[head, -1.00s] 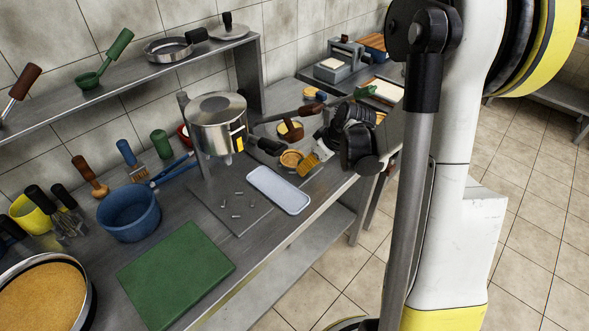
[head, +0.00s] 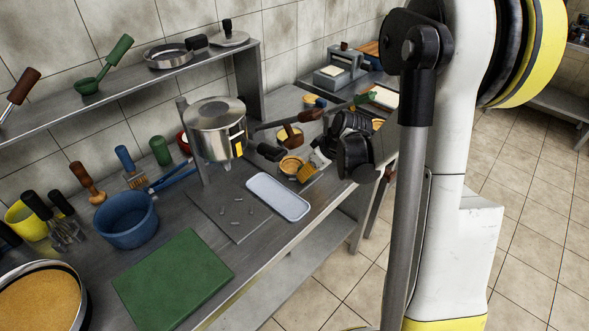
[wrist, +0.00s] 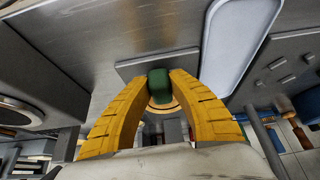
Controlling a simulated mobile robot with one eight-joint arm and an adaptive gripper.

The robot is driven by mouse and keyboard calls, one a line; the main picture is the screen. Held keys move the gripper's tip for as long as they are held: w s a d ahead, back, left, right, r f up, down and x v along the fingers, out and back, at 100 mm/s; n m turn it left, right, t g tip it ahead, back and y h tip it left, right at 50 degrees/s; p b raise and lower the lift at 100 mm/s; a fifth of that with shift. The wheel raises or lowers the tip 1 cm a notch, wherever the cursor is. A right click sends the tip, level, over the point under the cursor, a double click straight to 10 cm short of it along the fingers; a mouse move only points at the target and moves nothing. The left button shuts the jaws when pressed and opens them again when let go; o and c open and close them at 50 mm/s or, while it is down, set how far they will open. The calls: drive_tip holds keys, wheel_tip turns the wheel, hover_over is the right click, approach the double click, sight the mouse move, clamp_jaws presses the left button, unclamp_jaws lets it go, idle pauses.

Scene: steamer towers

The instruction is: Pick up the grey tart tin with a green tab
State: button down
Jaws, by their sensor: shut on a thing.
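In the wrist view my gripper (wrist: 160,75) has its two yellow fingers closed on a green tab (wrist: 159,86). A tan round edge of the grey tart tin (wrist: 174,104) shows just behind the tab, between the fingers; most of the tin is hidden. In the head view my gripper (head: 308,170) is low over the far part of the counter, beside a small round tin with tan filling (head: 291,165). The green tab cannot be made out there. I cannot tell whether the tin touches the counter.
A pale blue tray (head: 278,197) lies in front, near the counter edge. Another small tin with a brown tab (head: 289,138) is close behind. A green board (head: 173,278) and blue pot (head: 127,217) stand nearer.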

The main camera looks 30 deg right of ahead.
drive_tip(key=shift+r, duration=0.15)
drive_tip(key=shift+r+p, duration=0.65)
drive_tip(key=shift+r, duration=0.2)
drive_tip(key=shift+r, duration=0.1)
